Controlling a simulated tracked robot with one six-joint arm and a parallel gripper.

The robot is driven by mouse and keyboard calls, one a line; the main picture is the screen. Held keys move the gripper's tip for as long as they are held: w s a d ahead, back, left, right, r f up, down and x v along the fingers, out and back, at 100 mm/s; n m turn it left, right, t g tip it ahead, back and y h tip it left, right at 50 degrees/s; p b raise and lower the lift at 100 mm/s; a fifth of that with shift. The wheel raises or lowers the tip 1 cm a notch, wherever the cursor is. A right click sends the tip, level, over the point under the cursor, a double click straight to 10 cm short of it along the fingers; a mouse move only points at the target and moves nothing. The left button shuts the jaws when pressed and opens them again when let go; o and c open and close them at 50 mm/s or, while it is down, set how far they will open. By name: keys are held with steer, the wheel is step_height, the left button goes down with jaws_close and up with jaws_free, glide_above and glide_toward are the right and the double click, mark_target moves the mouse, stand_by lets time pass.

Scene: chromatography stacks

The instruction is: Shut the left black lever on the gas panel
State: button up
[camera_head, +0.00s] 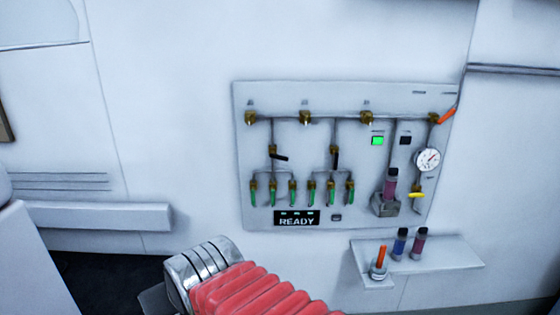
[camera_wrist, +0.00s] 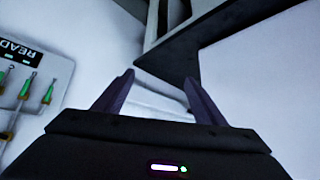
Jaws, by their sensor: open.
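The gas panel (camera_head: 290,95) is a pale plate on the wall in the head view. Its left black lever (camera_head: 280,157) lies nearly level, pointing right and slightly down from a brass valve. The right black lever (camera_head: 335,159) stands nearly upright. My gripper (camera_wrist: 160,80) shows in the wrist view with its two dark fingers apart and nothing between them. Part of the gas panel (camera_wrist: 58,85) shows at the left edge of the wrist view, away from the fingers. The black levers are not visible there. In the head view my fingers cannot be made out.
Several green-handled valves (camera_head: 292,192) hang below the black levers, above a READY display (camera_head: 297,218). A gauge (camera_head: 428,159), a yellow handle (camera_head: 417,195) and an orange handle (camera_head: 447,115) are at the right. A shelf (camera_head: 450,255) with vials juts out below right.

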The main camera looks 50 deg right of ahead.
steer(key=w+d+r+m+t+h, duration=0.2)
steer(key=w+d, duration=0.2)
steer(key=d, duration=0.3)
steer(key=w+d+r+m+t+h, duration=0.2)
steer(key=w+d+m, duration=0.1)
steer(key=d, duration=0.4)
steer(key=s+d+r+m+h, duration=0.2)
steer(key=d+h, duration=0.2)
steer(key=d, duration=0.5)
steer(key=s+d+r+m+h, duration=0.3)
steer(key=d+h, duration=0.1)
steer(key=d, duration=0.5)
steer(key=shift+d+r+m+h, duration=0.15)
steer(key=shift+d+m+h, duration=0.15)
steer(key=shift+h, duration=0.1)
